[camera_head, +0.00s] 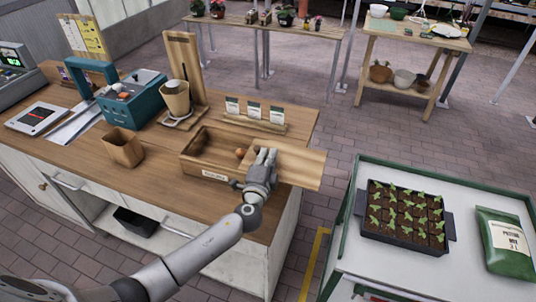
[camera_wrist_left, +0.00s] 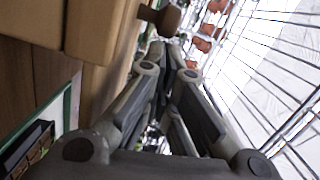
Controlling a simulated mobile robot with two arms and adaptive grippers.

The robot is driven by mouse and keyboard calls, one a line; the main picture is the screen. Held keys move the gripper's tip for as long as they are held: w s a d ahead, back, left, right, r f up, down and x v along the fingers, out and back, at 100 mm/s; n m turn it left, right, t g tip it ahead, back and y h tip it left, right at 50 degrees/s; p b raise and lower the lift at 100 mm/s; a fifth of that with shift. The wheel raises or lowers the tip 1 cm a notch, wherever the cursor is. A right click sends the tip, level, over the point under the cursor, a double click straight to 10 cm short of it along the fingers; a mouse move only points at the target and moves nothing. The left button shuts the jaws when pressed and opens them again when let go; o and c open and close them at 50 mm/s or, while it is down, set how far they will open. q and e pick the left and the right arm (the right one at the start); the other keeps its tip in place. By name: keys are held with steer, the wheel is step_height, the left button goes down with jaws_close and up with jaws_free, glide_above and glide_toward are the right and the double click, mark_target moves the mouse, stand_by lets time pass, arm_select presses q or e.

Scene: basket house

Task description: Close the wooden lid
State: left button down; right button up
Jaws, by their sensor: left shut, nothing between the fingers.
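The wooden lid (camera_head: 305,168) is a flat pale board at the right end of a labelled wooden box (camera_head: 207,172) on the counter. It reaches right, out past the counter's edge. The left part of the box is open, and a small round brown thing (camera_head: 240,153) shows in it. My left gripper (camera_head: 266,155) is shut and empty at the lid's left part and hides some of it. In the left wrist view, the shut fingertips (camera_wrist_left: 168,44) are close to a brown wooden knob (camera_wrist_left: 168,18); I cannot tell whether they touch. My right gripper is out of view.
A wooden cup (camera_head: 122,148) stands left of the box. Seed packets (camera_head: 253,110) in a wooden holder stand behind it, near a wooden stand with a pot (camera_head: 176,98). A teal toolbox (camera_head: 133,102) is further left. A seedling tray (camera_head: 404,217) sits on the right-hand cart.

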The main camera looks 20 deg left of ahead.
arm_select(q)
steer(key=shift+a, duration=0.35)
steer(key=a+b, duration=0.5)
steer(key=a, duration=1.5)
steer(key=shift+b, duration=0.4)
